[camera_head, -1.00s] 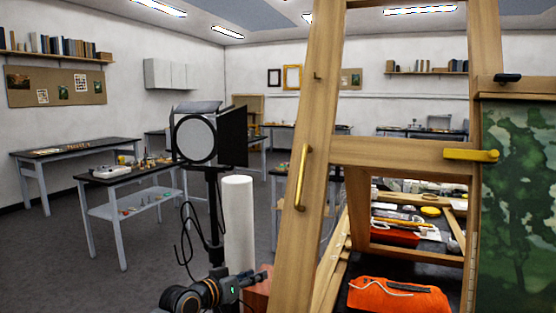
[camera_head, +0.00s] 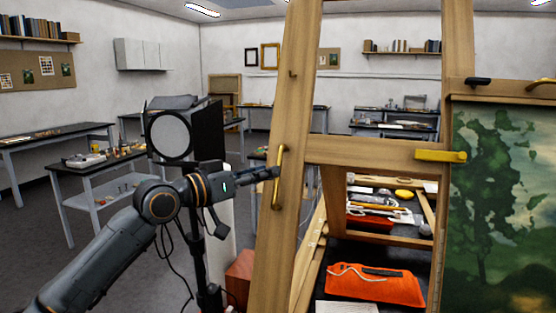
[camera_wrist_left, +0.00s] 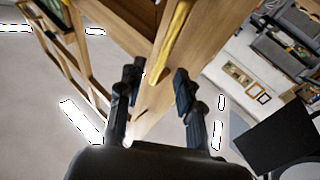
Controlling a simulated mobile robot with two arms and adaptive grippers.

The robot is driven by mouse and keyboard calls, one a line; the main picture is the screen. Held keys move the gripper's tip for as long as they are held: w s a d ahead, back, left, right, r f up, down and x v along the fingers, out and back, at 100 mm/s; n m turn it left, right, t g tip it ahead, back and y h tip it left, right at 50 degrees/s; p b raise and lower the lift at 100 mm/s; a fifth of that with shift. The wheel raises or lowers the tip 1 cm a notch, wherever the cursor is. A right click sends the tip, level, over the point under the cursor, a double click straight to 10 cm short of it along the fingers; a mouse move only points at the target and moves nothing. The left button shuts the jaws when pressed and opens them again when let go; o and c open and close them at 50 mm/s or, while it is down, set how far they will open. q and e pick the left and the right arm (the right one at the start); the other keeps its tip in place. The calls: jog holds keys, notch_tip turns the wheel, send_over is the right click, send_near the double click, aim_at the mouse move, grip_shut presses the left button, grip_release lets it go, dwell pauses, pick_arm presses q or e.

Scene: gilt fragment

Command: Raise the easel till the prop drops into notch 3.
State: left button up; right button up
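The wooden easel (camera_head: 290,110) stands in front of me, its left upright carrying a vertical brass handle (camera_head: 278,180). My left gripper (camera_head: 272,173) is at the height of this handle, just to its left, with fingers pointing toward it. In the left wrist view my left gripper (camera_wrist_left: 158,76) has its two dark fingers apart, with the brass handle (camera_wrist_left: 172,45) ahead of and between the tips. I cannot tell whether a finger touches the handle. A slanted wooden piece (camera_head: 310,250) shows low behind the upright; the prop's notch cannot be made out. My right gripper is out of view.
A studio lamp (camera_head: 170,137) stands close behind my left arm.

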pick_arm(q)
jog(key=p+x, duration=0.1)
jog(key=x, duration=0.4)
jog(key=shift+a, duration=0.1)
grip_shut()
jog(key=shift+f, duration=0.1)
